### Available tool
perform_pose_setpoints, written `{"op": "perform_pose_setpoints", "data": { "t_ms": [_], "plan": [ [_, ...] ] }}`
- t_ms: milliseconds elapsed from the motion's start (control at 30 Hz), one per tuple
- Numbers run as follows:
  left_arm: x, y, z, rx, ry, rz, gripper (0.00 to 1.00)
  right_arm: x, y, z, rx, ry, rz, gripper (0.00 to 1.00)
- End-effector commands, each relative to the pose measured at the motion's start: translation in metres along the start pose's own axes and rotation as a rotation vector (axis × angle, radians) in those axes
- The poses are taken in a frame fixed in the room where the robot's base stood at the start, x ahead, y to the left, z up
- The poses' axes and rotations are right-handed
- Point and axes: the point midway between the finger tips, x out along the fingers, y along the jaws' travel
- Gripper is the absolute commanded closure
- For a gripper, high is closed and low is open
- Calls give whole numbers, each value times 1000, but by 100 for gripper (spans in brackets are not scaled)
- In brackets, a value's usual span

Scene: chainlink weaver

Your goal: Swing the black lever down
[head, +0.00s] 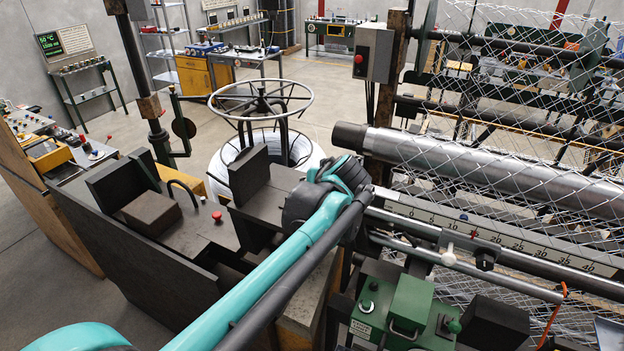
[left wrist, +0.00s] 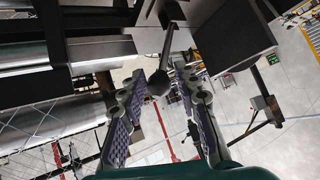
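The black lever (left wrist: 167,45) shows in the left wrist view as a thin dark rod with a round black knob (left wrist: 158,83) at its lower end in the picture. My left gripper (left wrist: 159,76) is open, with one finger on each side of the knob. A gap shows between the knob and each finger, so it is not gripped. In the head view my teal left arm reaches up to the machine's middle, and its dark wrist hides the left gripper and the lever. My right gripper is in neither view.
A thick steel roller (head: 470,165) and a ruler bar (head: 490,237) lie right of the wrist, with wire mesh (head: 510,90) over them. Dark machine blocks (head: 150,213) stand to the left. A green box (head: 410,303) sits below. A wire-coil reel (head: 261,99) stands behind.

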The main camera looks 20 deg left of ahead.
Motion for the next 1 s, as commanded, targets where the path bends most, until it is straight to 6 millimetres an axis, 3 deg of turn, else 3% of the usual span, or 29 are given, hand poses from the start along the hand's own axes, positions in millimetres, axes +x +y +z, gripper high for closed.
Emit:
{"op": "perform_pose_setpoints", "data": {
  "t_ms": [500, 1000],
  "plan": [
    [-38, 6, 5, 1, 1, 1, 70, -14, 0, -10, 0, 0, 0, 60],
    [-42, 6, 7, -1, 1, 1, 70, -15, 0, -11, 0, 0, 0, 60]
  ]
}}
